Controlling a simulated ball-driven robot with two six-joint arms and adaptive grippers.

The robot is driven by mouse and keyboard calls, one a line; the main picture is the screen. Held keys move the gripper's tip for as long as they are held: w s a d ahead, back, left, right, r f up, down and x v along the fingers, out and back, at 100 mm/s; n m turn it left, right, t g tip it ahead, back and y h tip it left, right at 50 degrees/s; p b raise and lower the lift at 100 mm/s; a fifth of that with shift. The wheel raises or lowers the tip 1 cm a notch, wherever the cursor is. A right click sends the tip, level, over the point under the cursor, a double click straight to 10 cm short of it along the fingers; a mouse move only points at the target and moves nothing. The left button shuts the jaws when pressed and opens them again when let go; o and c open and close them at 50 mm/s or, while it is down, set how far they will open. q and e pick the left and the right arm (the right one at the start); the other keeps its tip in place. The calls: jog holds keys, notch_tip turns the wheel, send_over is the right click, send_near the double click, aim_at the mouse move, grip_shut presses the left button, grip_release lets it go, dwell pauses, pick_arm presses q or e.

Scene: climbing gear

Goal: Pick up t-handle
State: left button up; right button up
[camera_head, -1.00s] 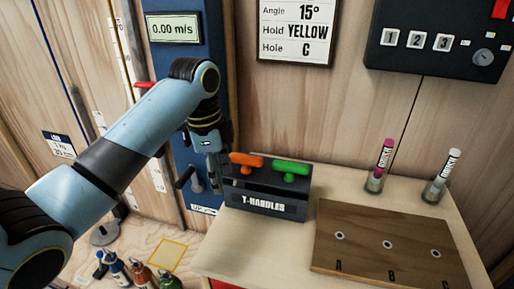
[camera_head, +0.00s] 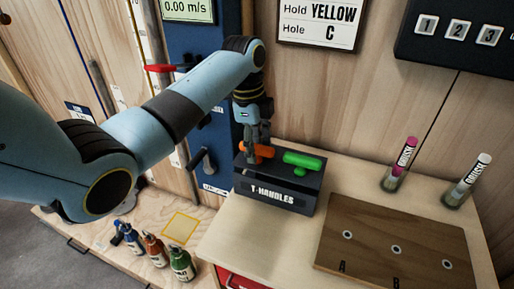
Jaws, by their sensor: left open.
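A dark box labelled T-HANDLES (camera_head: 268,192) stands on the wooden table against the wall. An orange t-handle (camera_head: 265,151) and a green t-handle (camera_head: 304,161) stick up from its top. My left gripper (camera_head: 257,152) is open, pointing down at the orange t-handle. Its fingers overlap the handle in the picture and hide part of it. Whether they touch it I cannot tell. My right gripper is not in view.
A wooden board (camera_head: 385,225) with holes lies right of the box. A pink-capped tube (camera_head: 401,162) and a white-capped tube (camera_head: 466,178) stand behind it. Several small bottles (camera_head: 155,248) are at the lower left. A sign (camera_head: 319,20) reads Hold YELLOW, Hole C.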

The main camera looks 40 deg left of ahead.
pick_arm(q)
jog(key=shift+f, duration=0.8)
grip_shut()
